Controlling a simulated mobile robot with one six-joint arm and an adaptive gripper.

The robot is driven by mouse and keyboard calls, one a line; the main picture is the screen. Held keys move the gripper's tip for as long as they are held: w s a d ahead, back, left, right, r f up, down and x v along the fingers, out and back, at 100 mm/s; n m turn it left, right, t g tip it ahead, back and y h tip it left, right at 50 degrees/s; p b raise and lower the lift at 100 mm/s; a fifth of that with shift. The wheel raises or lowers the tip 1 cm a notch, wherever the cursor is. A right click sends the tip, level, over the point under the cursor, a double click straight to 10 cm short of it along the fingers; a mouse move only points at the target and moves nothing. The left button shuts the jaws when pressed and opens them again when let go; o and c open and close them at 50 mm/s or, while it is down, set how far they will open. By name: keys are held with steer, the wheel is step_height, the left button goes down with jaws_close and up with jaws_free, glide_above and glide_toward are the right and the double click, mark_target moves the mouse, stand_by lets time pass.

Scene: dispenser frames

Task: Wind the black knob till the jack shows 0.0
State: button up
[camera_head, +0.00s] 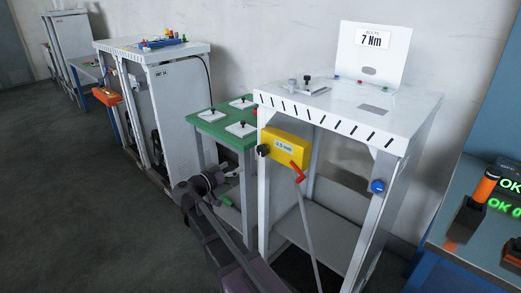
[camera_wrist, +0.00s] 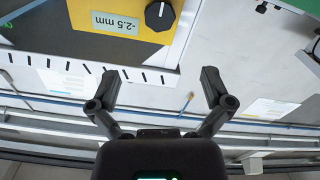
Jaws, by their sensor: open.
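The yellow jack box (camera_head: 287,134) is fixed at the upper front of a white frame. Its pale display (camera_head: 285,147) reads -2.5 mm in the wrist view (camera_wrist: 115,22). The black knob (camera_head: 262,150) sits at the box's left end in the head view. In the wrist view the knob (camera_wrist: 160,14) is at the top edge, with a pale pointer line on it. My gripper (camera_wrist: 160,73) is open and empty, its fingers spread below the knob in that picture and apart from it. In the head view my gripper (camera_head: 233,175) is left of and below the knob.
A blue knob (camera_head: 377,186) is on the right post. A green table (camera_head: 215,127) with black-knobbed plates stands behind my gripper. Open floor lies left.

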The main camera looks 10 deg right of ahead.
mark_target(261, 151)
steer(key=shift+w+d, duration=0.1)
stand_by(0.3)
steer(key=x, duration=1.3)
steer(key=shift+w+d, duration=0.15)
steer(key=shift+d, duration=0.15)
steer(key=c, duration=1.1)
